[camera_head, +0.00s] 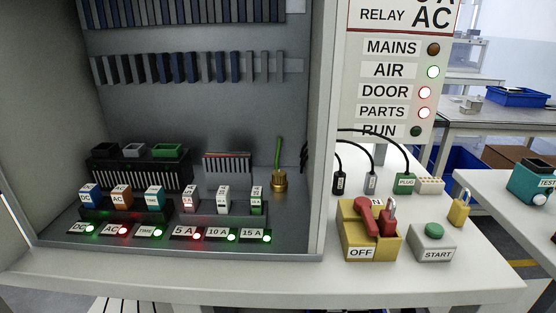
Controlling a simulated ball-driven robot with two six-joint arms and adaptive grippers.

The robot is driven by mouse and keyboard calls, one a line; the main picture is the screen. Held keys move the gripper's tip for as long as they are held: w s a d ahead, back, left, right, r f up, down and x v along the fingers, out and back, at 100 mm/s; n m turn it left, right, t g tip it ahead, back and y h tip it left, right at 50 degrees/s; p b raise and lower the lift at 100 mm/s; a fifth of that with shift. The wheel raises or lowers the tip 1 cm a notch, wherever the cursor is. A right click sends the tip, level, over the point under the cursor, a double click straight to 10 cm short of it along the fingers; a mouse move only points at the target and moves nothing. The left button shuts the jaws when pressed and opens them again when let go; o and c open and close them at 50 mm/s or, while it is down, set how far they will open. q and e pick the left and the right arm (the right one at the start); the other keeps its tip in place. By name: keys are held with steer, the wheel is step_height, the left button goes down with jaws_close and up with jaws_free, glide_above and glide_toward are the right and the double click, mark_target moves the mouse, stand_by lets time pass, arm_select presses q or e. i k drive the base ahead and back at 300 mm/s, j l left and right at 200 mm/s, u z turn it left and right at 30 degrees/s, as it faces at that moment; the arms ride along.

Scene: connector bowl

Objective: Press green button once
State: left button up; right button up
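The green button (434,230) is a round cap on top of a grey box labelled START (433,249). The box stands on the white table at the right of the camera_head view, just right of a yellow box labelled OFF (362,248). The green button looks raised, and nothing touches it. Neither of my grippers shows in this view.
The yellow box carries a red handle (365,217) and a red padlock (389,215). A brass padlock (459,211) stands behind the START box. Black cables with plugs, one a green plug (404,184), stand behind. An open cabinet (205,115) fills the left. The table's front is clear.

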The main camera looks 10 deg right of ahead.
mark_target(436, 231)
steer(key=z, duration=1.35)
